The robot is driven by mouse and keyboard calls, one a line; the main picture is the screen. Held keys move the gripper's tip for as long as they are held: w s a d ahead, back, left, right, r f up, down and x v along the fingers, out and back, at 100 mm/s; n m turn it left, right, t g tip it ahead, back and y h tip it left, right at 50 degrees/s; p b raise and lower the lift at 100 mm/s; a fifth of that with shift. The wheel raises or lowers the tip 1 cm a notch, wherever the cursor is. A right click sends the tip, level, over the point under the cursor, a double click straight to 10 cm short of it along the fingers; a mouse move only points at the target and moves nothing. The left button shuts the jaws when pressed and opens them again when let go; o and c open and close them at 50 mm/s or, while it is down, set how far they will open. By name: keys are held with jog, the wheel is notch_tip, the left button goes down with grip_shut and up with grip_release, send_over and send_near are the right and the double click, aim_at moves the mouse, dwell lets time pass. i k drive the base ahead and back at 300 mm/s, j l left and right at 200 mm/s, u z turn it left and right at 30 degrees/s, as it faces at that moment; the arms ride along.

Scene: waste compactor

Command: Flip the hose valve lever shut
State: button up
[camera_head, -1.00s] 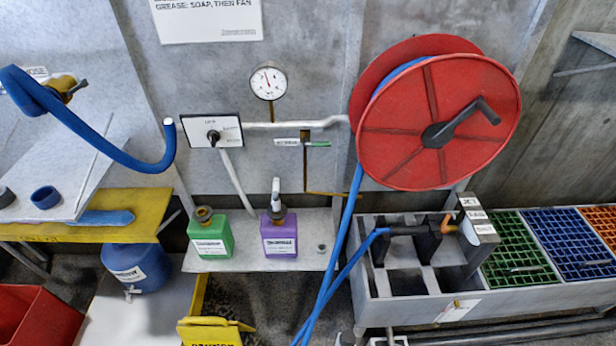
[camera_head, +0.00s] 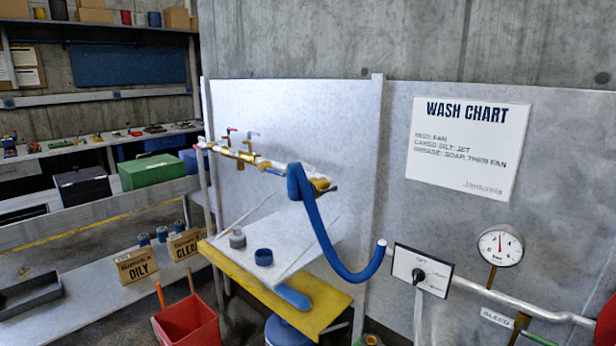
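A brass valve (camera_head: 319,184) sits at the right end of the pipe on the wash panel, beside the blue hose. A small dark lever seems to stick out to its right; its exact setting is too small to tell. The thick blue hose (camera_head: 325,240) hangs from there in a loop and rises to a pipe end on the right. Further left on the same pipe are brass fittings (camera_head: 240,154) with two small upright handles, one red-tipped. My gripper is not in view.
A yellow-edged bench (camera_head: 325,312) with a blue ring (camera_head: 263,257) stands below the valve. A red bin (camera_head: 188,322) is on the floor at left. A selector box (camera_head: 422,271) and pressure gauge (camera_head: 500,246) are on the right wall. A workbench lies at far left.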

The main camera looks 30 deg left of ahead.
aim_at(277, 172)
jog(key=i+j, duration=0.15)
jog(key=j, duration=0.3)
jog(key=i+j, duration=0.1)
jog(key=j, duration=0.4)
jog(key=i+j, duration=0.15)
jog(key=j, duration=0.3)
jog(key=i+j, duration=0.15)
jog(key=j, duration=0.3)
jog(key=i+j, duration=0.1)
jog(key=j, duration=0.4)
jog(key=i+j+u, duration=0.1)
jog(key=j, duration=0.35)
jog(key=i+j, duration=0.2)
jog(key=j, duration=0.25)
jog(key=i+j, duration=0.15)
jog(key=j, duration=0.3)
